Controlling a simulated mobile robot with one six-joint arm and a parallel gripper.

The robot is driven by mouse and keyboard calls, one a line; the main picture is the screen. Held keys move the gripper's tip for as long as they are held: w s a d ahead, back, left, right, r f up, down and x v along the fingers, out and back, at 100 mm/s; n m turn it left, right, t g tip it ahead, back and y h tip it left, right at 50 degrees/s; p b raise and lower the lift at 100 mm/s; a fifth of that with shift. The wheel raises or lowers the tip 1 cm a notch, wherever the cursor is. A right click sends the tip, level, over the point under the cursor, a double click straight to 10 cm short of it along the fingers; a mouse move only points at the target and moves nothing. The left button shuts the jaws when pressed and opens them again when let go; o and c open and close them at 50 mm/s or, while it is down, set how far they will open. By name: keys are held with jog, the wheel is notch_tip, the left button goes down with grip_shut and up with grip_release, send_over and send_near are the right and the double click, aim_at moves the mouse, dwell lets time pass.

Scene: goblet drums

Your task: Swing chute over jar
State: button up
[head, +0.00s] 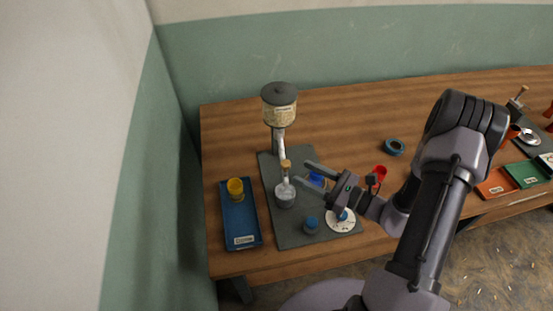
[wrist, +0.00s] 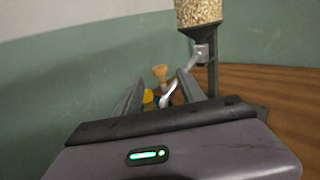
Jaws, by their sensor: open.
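A hopper (head: 280,107) of pale grain stands on a grey post at the back of a dark base plate (head: 294,237). A pale metal chute (head: 285,180) with a wooden knob (head: 286,164) reaches forward from it, above a grey round vessel (head: 285,198); I cannot tell whether this is the jar. My gripper (head: 303,172) is open and empty, its fingers pointing left just right of the knob. In the wrist view, the knob (wrist: 160,71) and chute (wrist: 172,90) show in the gap between the fingers (wrist: 160,82), ahead of the tips. No contact is visible.
A blue tray (head: 242,222) with a yellow container (head: 235,189) lies left of the plate.

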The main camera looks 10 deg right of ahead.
aim_at(283, 156)
jog(key=x, duration=1)
jog(key=shift+b, duration=0.45)
grip_shut()
dwell(0.6)
